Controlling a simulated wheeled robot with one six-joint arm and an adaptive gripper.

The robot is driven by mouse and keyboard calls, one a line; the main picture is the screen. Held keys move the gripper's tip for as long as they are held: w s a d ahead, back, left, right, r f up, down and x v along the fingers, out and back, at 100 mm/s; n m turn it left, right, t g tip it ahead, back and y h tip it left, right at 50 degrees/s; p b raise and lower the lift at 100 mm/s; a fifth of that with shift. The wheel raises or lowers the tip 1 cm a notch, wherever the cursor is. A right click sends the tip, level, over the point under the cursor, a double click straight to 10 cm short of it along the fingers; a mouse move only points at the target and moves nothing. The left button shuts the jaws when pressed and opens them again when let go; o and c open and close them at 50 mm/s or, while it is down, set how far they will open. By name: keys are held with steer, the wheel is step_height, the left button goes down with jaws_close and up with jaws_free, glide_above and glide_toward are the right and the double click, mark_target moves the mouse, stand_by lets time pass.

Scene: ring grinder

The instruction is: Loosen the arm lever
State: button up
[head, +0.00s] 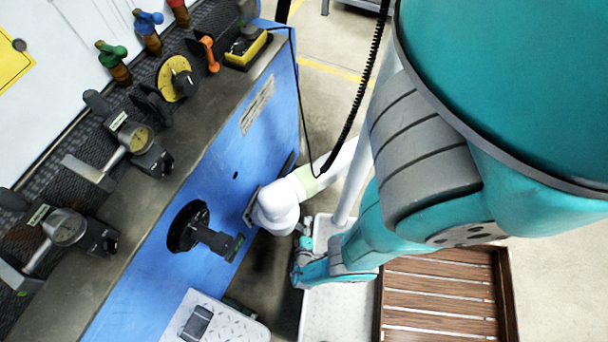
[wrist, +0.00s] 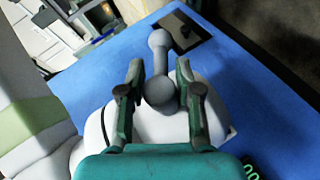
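The arm lever (wrist: 159,66) is a grey rod with a ball at each end, in front of a white rounded housing (wrist: 118,122). The same white housing shows in the head view (head: 277,208) on the side of the blue machine. My gripper (wrist: 159,66) has its two dark green fingers on either side of the lever, with the nearer ball between them. A gap shows on both sides of the lever's rod, so the fingers are open. In the head view, my gripper (head: 303,243) is just below the housing; the lever cannot be made out there.
The blue machine side (head: 225,150) carries a black handwheel (head: 188,226) left of the housing. A black cable (head: 352,125) hangs above. A wooden slatted platform (head: 440,295) lies at lower right. Gauges and coloured-handled tools stand on the machine top. A dark plate (wrist: 187,33) lies beyond the lever.

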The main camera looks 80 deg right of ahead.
steer(key=shift+a, duration=0.1)
stand_by(0.3)
steer(key=shift+a+r, duration=0.25)
steer(key=shift+a, duration=0.25)
steer(key=v, duration=1)
steer(key=shift+s+a, duration=0.25)
steer(key=shift+a, duration=0.05)
stand_by(0.7)
